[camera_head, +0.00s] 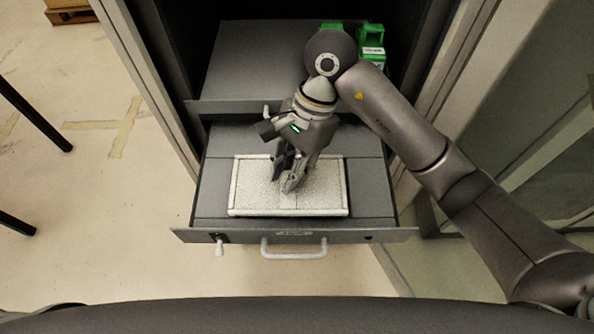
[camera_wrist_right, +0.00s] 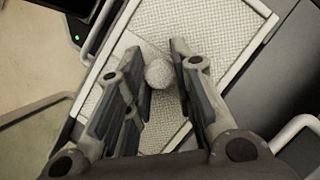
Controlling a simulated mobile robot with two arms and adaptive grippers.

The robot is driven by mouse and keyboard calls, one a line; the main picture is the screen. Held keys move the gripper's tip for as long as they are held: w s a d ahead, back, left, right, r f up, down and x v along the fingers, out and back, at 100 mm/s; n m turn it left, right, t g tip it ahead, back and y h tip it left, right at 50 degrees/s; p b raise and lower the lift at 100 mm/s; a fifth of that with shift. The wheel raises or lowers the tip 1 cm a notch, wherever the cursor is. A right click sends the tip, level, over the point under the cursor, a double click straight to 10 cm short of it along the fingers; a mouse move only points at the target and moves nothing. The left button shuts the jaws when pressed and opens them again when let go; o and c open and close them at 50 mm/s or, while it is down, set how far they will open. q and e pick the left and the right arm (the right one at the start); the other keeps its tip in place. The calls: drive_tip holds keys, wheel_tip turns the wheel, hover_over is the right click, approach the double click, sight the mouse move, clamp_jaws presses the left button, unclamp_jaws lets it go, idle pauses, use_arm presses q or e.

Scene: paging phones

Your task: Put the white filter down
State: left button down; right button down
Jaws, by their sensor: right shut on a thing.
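The white filter (camera_head: 322,198) is a flat, textured rectangular panel with a raised rim. It lies flat over the open grey drawer (camera_head: 375,190), in the head view. In the wrist view its textured face (camera_wrist_right: 215,28) fills the middle, with a round pale knob (camera_wrist_right: 159,74) on it. My right gripper (camera_head: 284,186) points down at the middle of the filter. In the wrist view its fingers (camera_wrist_right: 162,85) stand on both sides of the knob and are shut on it. My left gripper does not show in either view.
The drawer front has a pale handle (camera_head: 294,253) and a small latch (camera_head: 220,247). Another grey drawer or shelf (camera_head: 255,60) sits behind and above. Green boxes (camera_head: 371,45) stand at the back right. The cabinet's side frames flank the drawer. Open floor (camera_head: 90,215) lies to the left.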

drive_tip(key=shift+w+d+f, duration=0.2)
drive_tip(key=shift+w+f, duration=0.25)
drive_tip(key=shift+f, duration=0.15)
drive_tip(key=shift+w+d+f, duration=0.15)
drive_tip(key=shift+w+f, duration=0.3)
drive_tip(key=shift+f, duration=0.15)
drive_tip(key=shift+w+f, duration=0.25)
drive_tip(key=shift+w, duration=0.05)
drive_tip(key=shift+w+d+f, duration=0.15)
drive_tip(key=shift+w+f, duration=0.05)
drive_tip(key=shift+f, duration=0.1)
wheel_tip(320, 180, down, 3)
drive_tip(key=shift+w+d+f+p, duration=0.1)
drive_tip(key=shift+w+p, duration=0.05)
drive_tip(key=shift+p, duration=0.15)
drive_tip(key=shift+f, duration=0.15)
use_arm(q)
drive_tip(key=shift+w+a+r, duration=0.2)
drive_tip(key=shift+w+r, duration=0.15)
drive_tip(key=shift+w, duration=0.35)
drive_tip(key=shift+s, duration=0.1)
